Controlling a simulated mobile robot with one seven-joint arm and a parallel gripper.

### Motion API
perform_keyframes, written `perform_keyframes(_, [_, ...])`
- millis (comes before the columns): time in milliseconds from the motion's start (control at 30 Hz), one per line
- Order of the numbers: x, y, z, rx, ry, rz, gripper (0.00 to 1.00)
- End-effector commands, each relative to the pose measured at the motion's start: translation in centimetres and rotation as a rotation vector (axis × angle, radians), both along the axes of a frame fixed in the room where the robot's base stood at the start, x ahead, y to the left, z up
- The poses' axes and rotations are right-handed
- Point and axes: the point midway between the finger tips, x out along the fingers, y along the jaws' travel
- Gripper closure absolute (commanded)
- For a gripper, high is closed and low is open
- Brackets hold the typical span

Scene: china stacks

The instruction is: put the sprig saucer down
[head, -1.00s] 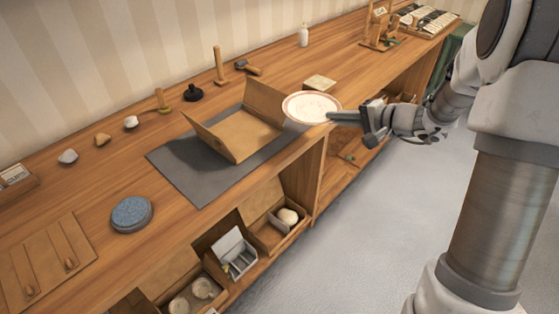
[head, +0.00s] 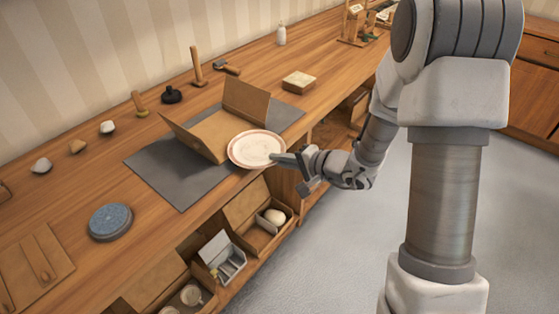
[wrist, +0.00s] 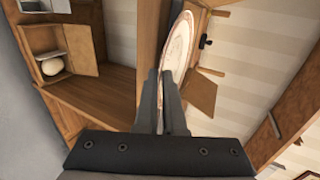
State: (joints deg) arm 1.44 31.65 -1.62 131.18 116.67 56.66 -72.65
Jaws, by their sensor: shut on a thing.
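The sprig saucer (head: 254,148) is pale with a reddish-brown rim band. My gripper (head: 280,158) is shut on its near right edge in the head view. In the wrist view my gripper (wrist: 172,95) has its two fingers on either side of the saucer (wrist: 181,50), which shows nearly edge-on. The saucer overlaps the front right part of an open cardboard box (head: 205,138) in the head view. It appears held above the counter's front edge. I cannot tell its exact height. Any sprig pattern on it is too small to make out.
The box stands on a dark grey mat (head: 165,172) on the wooden counter. A blue-grey round disc (head: 110,221) lies left of the mat. A small pale block (head: 299,81) lies behind it. Below the counter, open shelves hold small boxes and a white round thing (head: 275,217).

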Motion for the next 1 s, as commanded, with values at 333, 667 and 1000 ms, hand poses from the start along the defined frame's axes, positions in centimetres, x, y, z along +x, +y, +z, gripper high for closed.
perform_keyframes(333, [0.07,-0.01,-0.24,0.001,-0.002,0.0,1.0])
perform_keyframes(667, [0.07,-0.01,-0.83,0.001,-0.002,-0.001,1.0])
perform_keyframes(1000, [0.03,-0.02,-0.8,0.001,0.0,0.0,0.64])
